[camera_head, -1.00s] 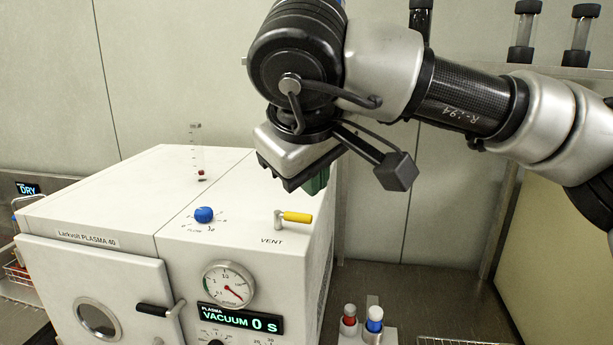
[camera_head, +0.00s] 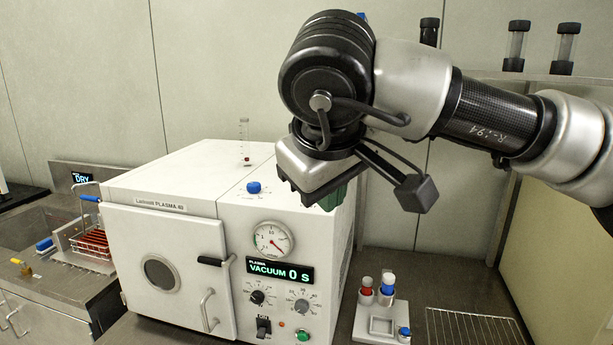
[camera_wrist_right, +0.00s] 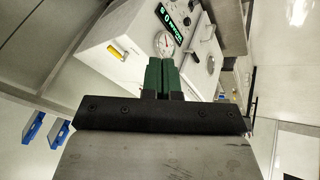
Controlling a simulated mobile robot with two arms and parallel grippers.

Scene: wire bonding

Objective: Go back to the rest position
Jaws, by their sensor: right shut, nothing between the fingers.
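My right gripper (camera_head: 334,198) hangs above the right front part of the white plasma cleaner, its arm coming in from the right. Its green fingers also show in the right wrist view (camera_wrist_right: 162,76), shut together with nothing between them. The plasma cleaner (camera_head: 190,185) stands on the bench with its door closed and its display reading VACUUM 0 S. It also shows beyond the fingers in the right wrist view (camera_wrist_right: 115,52). The yellow vent lever (camera_wrist_right: 118,50) shows in the wrist view; the gripper hides it in the head view. My left gripper is not in view.
A rack with red and blue capped vials (camera_head: 382,320) stands right of the plasma cleaner, beside a wire grid (camera_head: 470,328). A shelf with capped tubes (camera_head: 515,45) is on the back wall. A basket with red items (camera_head: 92,243) sits left, by a DRY display.

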